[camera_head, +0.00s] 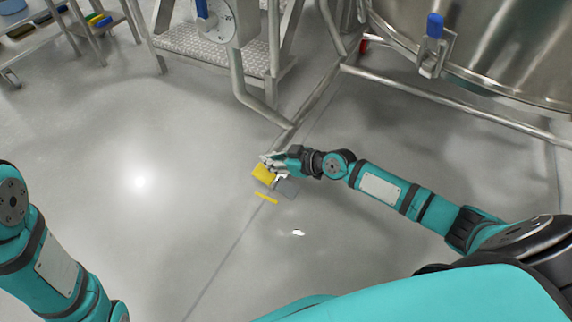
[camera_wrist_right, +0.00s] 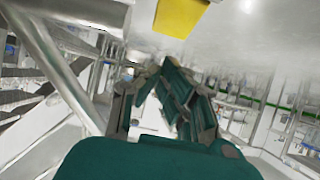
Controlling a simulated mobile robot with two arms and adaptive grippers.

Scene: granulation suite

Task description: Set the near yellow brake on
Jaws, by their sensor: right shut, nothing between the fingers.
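The near yellow brake (camera_head: 263,174) is a small yellow pedal low over the floor, at the foot of the steel frame in the head view. A grey block (camera_head: 286,189) and a thin yellow strip (camera_head: 266,197) show beside it. My right gripper (camera_head: 268,160) is shut and empty, right at the pedal's upper edge in this view; I cannot tell whether they touch. In the right wrist view the gripper's fingers (camera_wrist_right: 168,68) are together, and the yellow pedal (camera_wrist_right: 180,16) shows at the top edge, apart from the fingertips. My left gripper is out of view.
A steel frame leg (camera_head: 262,106) runs down close to the pedal. A large steel vessel (camera_head: 490,55) with a blue-handled fitting (camera_head: 434,27) stands at upper right, above a long floor-level tube (camera_head: 455,108). A textured step (camera_head: 200,43) is at the back. The floor at left is clear.

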